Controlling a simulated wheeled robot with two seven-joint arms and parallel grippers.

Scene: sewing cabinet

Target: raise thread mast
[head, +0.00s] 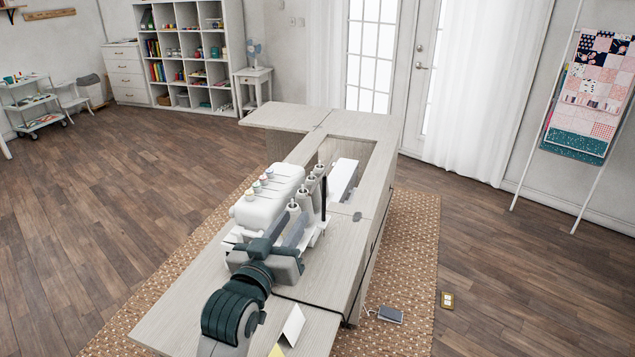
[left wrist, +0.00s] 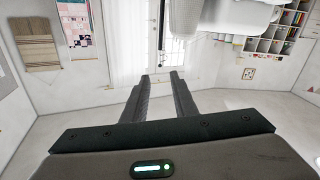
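The white serger (head: 268,207) stands on the pale wooden cabinet top. Its thread mast appears to be the thin dark upright rod (head: 323,200) beside the grey-white thread cones (head: 307,190). My left gripper (head: 285,226) is at the near side of the serger, with its fingers pointing away from me; they partly cover the machine. In the upside-down left wrist view the fingers (left wrist: 161,77) stand apart with nothing visible between them. A thin dark rod (left wrist: 162,27) shows beyond the fingertips, next to the white machine body (left wrist: 230,16). Contact is not visible. My right gripper is out of view.
The cabinet top (head: 205,287) has a cutout with a white block (head: 343,178) behind the serger. A dark device (head: 390,314) lies on the woven rug (head: 412,250). Floor around is mostly clear.

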